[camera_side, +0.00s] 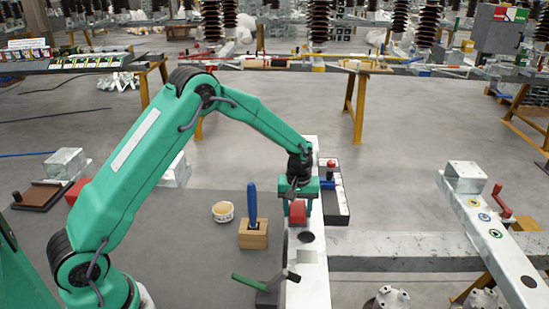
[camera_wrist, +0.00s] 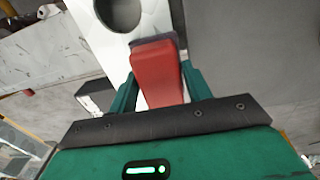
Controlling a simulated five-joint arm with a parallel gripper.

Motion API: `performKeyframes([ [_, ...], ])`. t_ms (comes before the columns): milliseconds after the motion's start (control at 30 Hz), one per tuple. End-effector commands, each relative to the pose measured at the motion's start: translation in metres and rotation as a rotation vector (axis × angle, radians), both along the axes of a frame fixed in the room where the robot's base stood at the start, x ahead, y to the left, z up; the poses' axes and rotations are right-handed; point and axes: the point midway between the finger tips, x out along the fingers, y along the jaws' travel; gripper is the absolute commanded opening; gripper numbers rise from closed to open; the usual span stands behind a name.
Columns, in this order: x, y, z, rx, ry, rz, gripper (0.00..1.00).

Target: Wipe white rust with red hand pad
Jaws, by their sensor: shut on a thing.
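My gripper (camera_side: 298,190) is shut on the red hand pad (camera_side: 298,213), over the pale metal bar (camera_side: 311,268) at the right edge of the grey mat. In the wrist view the red pad (camera_wrist: 158,78) sits between the two green fingers, with a dark grey pad at its far end. That end lies over the white bar face (camera_wrist: 152,17), close to a round dark hole (camera_wrist: 118,10). I cannot tell whether the pad touches the bar. No white rust patch can be told apart from the pale metal, and the surface under the pad is hidden.
A wooden block (camera_side: 253,238) holds a blue-handled tool (camera_side: 252,203) upright on the mat, left of the pad. A small round tub (camera_side: 223,211) stands beside it. A green-handled tool (camera_side: 255,283) lies near the front. A tray (camera_side: 337,207) is right of the bar.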

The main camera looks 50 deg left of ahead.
Motion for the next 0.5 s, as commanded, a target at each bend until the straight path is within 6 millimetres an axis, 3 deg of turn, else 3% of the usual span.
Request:
performKeyframes([
  [33,-0.010,0.010,-0.005,0.000,0.037,0.014,0.31],
  [167,-0.010,0.010,-0.003,0.000,0.037,0.014,0.31],
  [500,-0.008,0.009,0.021,0.000,0.027,0.014,0.31],
])
